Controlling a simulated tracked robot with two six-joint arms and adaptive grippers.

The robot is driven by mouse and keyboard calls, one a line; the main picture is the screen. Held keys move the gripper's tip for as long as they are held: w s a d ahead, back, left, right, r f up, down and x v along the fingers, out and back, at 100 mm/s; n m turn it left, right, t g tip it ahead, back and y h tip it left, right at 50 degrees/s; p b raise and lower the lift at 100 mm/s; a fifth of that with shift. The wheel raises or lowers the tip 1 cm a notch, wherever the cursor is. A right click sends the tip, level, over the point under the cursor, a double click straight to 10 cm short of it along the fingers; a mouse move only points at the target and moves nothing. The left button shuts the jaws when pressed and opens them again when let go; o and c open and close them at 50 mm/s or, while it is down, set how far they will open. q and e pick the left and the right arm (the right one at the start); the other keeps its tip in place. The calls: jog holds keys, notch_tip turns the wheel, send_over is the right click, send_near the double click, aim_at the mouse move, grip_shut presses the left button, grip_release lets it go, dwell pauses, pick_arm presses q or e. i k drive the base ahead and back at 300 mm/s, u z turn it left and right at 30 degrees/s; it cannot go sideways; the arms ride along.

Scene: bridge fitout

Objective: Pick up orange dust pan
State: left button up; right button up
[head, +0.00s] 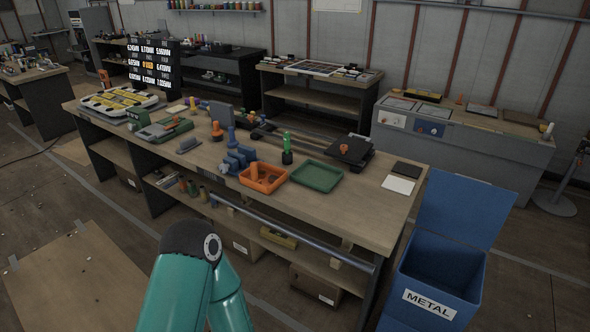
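An orange tray-shaped thing (269,187) sits on the workbench, near its front edge. An upright orange piece stands at its left end. It is the largest orange thing on the bench, but I cannot tell for sure whether it is the dust pan. A teal arm link of mine rises from the bottom of the head view, in front of the bench and well short of the orange thing. Neither of my grippers is in view.
A green tray (316,176) lies right of the orange thing, and blue blocks (238,158) stand to its left. The wooden workbench (345,213) has a rail and lower shelf in front. An open blue METAL bin (440,262) stands at its right end.

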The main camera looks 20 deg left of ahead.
aim_at(263, 169)
jog(key=u, duration=0.05)
jog(key=i, duration=1)
jog(key=u, duration=0.4)
